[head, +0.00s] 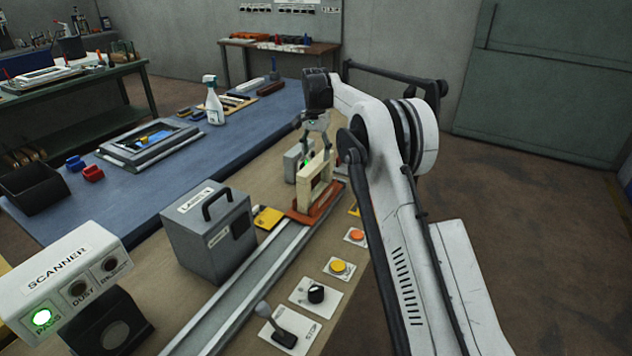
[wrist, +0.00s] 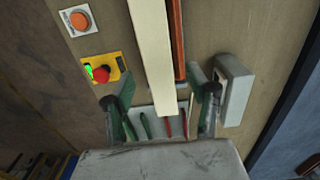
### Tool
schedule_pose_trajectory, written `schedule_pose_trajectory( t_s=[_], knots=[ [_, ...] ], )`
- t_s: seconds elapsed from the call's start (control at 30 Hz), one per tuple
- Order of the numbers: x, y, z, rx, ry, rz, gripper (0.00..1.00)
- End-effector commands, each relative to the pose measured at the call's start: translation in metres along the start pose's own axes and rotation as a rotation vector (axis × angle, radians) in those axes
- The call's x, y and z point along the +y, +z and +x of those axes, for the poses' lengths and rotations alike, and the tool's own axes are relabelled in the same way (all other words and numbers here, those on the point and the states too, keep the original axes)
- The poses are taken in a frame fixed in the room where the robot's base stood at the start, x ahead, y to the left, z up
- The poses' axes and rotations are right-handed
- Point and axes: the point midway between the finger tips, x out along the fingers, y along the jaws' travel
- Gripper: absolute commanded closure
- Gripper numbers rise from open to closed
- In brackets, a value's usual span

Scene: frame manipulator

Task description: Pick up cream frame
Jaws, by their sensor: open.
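The cream frame (head: 303,192) stands upright on an orange-red carriage (head: 322,207) at the far end of the rail in the head view. In the wrist view its top bar (wrist: 151,50) runs lengthwise, with its near end between my fingers. My gripper (head: 316,146) is just above the frame, pointing down. In the wrist view my gripper (wrist: 162,98) is open, with one finger on each side of the bar and gaps on both sides. Part of the carriage (wrist: 178,40) shows beside the bar. The frame's lower part is hidden in the wrist view.
A grey labelled box (head: 208,240) stands left of the metal rail (head: 240,296). Buttons and a lever (head: 280,335) lie to its right. A white scanner (head: 62,275) is front left. A spray bottle (head: 213,103) and grey-framed panel (head: 150,146) are on the blue mat.

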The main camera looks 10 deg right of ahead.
Motion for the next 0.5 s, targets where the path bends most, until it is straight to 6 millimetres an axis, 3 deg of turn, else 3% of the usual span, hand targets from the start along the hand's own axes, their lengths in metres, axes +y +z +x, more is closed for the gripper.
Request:
schedule_pose_trajectory(
  t_s=[0.3, 0.5],
  knots=[
    [0.002, 0.001, 0.04, 0.0, 0.0, 0.0, 0.46],
    [0.002, 0.001, 0.05, 0.0, 0.0, 0.0, 0.46]
  ],
)
